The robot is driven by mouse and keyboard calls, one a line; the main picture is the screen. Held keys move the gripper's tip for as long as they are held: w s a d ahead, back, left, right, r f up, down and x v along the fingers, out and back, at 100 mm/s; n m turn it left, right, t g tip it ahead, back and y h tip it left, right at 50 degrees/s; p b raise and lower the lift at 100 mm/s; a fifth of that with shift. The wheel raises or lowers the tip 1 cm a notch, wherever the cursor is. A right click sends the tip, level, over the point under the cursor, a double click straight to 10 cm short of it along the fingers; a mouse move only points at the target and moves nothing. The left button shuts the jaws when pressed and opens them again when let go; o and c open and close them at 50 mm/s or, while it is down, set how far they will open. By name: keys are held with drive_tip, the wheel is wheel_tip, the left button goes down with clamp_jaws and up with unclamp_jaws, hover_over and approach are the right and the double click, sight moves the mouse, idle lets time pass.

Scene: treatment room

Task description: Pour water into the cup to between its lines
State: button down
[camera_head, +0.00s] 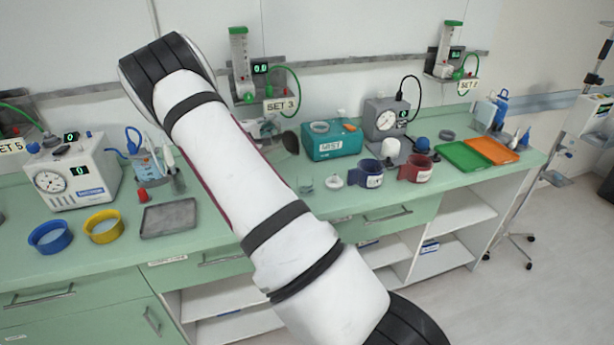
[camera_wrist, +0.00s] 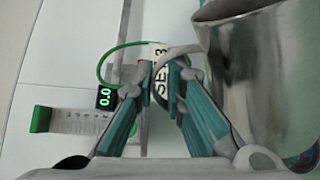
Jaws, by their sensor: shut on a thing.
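A metal jug (camera_wrist: 265,75) fills the right of the wrist view. My gripper (camera_wrist: 161,75) has its teal fingers closed at the jug's curved handle. Its rim is at the top of that view; its inside and any water cannot be seen. In the head view my white arm crosses the middle and hides most of the gripper and jug. A small clear cup (camera_head: 305,184) stands on the green counter just right of my arm. It is too small to show its lines or any water. A small white round item (camera_head: 331,180) lies beside it.
Blue (camera_head: 370,174) and red (camera_head: 414,168) cuffs lie right of the cup. A teal box (camera_head: 332,143) and a gauge unit (camera_head: 386,118) stand behind. A grey tray (camera_head: 168,217) lies left of my arm. The SET 3 flowmeter (camera_head: 241,65) is on the wall.

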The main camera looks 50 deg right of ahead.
sight(278, 127)
drive_tip(key=shift+s+d+f+m, duration=0.15)
drive_tip(key=shift+s+f+m, duration=0.45)
drive_tip(key=shift+f, duration=0.1)
drive_tip(key=shift+s+p, duration=0.15)
drive_tip(key=shift+p, duration=0.3)
drive_tip(key=shift+s+d+f+m+p, duration=0.2)
drive_tip(key=shift+s+m+p, duration=0.15)
drive_tip(key=shift+s+m, duration=0.35)
drive_tip(key=shift+s+d+f+m+p, duration=0.1)
drive_tip(key=shift+s+m+p, duration=0.35)
drive_tip(key=shift+p, duration=0.2)
drive_tip(key=shift+s+d+f+m+p, duration=0.1)
drive_tip(key=shift+s+m+p, duration=0.3)
drive_tip(key=shift+p, duration=0.2)
idle(1.8)
drive_tip(key=w+n+b, duration=0.1)
drive_tip(key=w+b, duration=0.1)
drive_tip(key=w+a+n+b, duration=0.1)
drive_tip(key=w, duration=0.1)
drive_tip(key=shift+r+n+b, duration=0.1)
drive_tip(key=shift+n+b, duration=0.25)
drive_tip(key=shift+b, duration=0.05)
drive_tip(key=shift+d+r, duration=0.1)
drive_tip(key=shift+r, duration=0.25)
drive_tip(key=shift+w+r+n+b, duration=0.3)
drive_tip(key=shift+w+r+n, duration=0.25)
drive_tip(key=shift+r+n, duration=0.35)
drive_tip(key=shift+a+f, duration=0.15)
drive_tip(key=shift+a, duration=0.05)
idle(0.6)
